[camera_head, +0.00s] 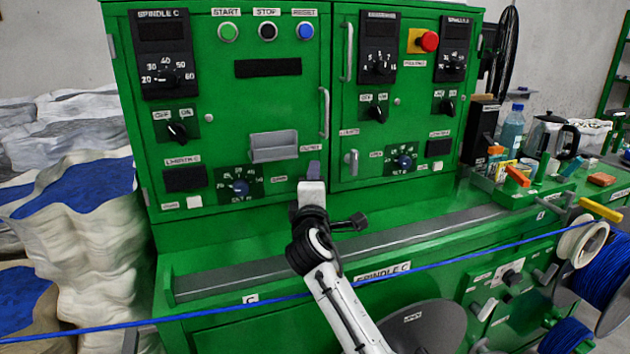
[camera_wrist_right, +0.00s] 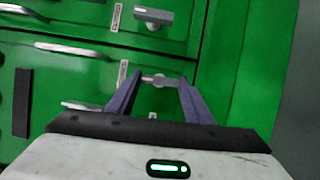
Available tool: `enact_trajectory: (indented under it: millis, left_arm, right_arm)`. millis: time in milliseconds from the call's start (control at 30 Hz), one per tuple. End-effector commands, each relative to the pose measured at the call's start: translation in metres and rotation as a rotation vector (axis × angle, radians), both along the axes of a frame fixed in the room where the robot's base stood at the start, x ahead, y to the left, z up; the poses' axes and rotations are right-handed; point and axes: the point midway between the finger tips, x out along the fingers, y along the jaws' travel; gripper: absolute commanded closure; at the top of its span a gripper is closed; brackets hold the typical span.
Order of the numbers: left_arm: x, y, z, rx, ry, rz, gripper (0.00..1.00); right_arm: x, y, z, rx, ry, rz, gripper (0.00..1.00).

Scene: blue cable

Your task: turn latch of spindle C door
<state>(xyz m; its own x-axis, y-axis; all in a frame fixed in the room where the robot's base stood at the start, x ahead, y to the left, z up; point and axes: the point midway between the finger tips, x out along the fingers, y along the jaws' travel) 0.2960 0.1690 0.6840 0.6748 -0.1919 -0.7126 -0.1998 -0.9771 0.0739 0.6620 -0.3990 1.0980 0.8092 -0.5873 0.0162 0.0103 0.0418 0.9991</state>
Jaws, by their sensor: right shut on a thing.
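The spindle C door (camera_head: 228,100) is the left green door of the cabinet, and it looks closed. My right gripper (camera_head: 314,170) is at its lower right edge, below a small label. In the right wrist view the purple fingers (camera_wrist_right: 160,82) are shut on the latch (camera_wrist_right: 158,80) of this door, a small silvery piece between the fingertips. The fingers hide the latch's ends, and in the head view the gripper covers it, so its turn angle is hard to tell. My left gripper is not in view.
The right cabinet door has its own latch (camera_head: 351,162) close by, also in the right wrist view (camera_wrist_right: 153,16). A door handle (camera_head: 324,113) stands above my gripper. A grey holder (camera_head: 274,146) juts out to the left. A blue cable (camera_head: 440,264) stretches across the front.

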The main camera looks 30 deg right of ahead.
Motion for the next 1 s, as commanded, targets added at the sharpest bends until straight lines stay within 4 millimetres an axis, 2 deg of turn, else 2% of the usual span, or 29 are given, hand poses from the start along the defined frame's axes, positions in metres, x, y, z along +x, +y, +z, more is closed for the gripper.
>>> enact_trajectory:
  millis: [667, 700, 767, 800, 1000]
  left_arm:
    - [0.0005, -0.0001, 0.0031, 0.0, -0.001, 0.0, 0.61]
    - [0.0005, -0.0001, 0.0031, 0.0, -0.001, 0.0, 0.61]
    - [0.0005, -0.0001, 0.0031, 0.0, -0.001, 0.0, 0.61]
    - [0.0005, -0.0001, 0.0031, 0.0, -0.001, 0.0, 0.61]
    - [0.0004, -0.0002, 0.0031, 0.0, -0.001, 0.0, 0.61]
  right_arm:
    - [-0.0005, -0.0015, 0.0008, 0.059, -0.014, -0.003, 0.76]
    - [-0.0005, -0.0015, 0.0008, 0.059, -0.014, -0.003, 0.48]
    - [-0.0004, -0.0013, 0.0008, 0.058, -0.015, -0.003, 0.38]
    - [-0.0004, -0.0012, 0.0008, 0.058, -0.015, -0.003, 0.34]
    - [-0.0002, -0.0007, 0.0006, 0.057, -0.014, -0.001, 0.34]
